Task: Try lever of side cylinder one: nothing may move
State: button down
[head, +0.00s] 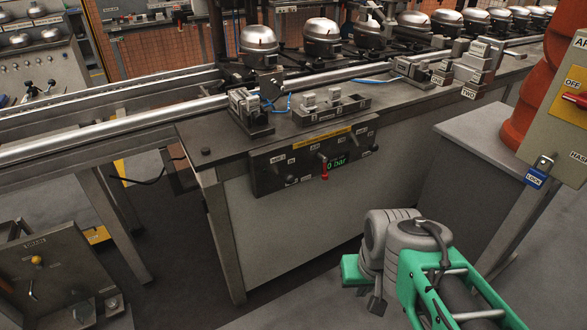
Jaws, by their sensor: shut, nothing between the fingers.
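A dark control panel (315,158) is on the front of the grey bench. Which control belongs to side cylinder one cannot be told. Metal cylinder blocks (250,112) stand on the bench above the panel, with blue hoses. Other blocks farther right (468,80) carry labels, one reading TWO. My gripper (376,304) is low at the front right, well apart from the panel, shut and empty, partly hidden by my wrist.
A switch box (565,100) at right has its red handle by OFF, with a blue LOCK tag (537,178) below. Several compressors (258,40) stand along the conveyor. A grey box (455,165) stands right of the panel. Floor before the bench is clear.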

aim_at(289, 179)
jog(key=u, duration=0.95)
jog(key=k, duration=1.25)
jog(key=u, duration=0.2)
jog(key=i, duration=0.65)
jog(key=z, duration=0.7)
jog(key=i, duration=0.85)
jog(key=u, duration=0.65)
jog(key=i, duration=0.45)
jog(key=u, duration=0.4)
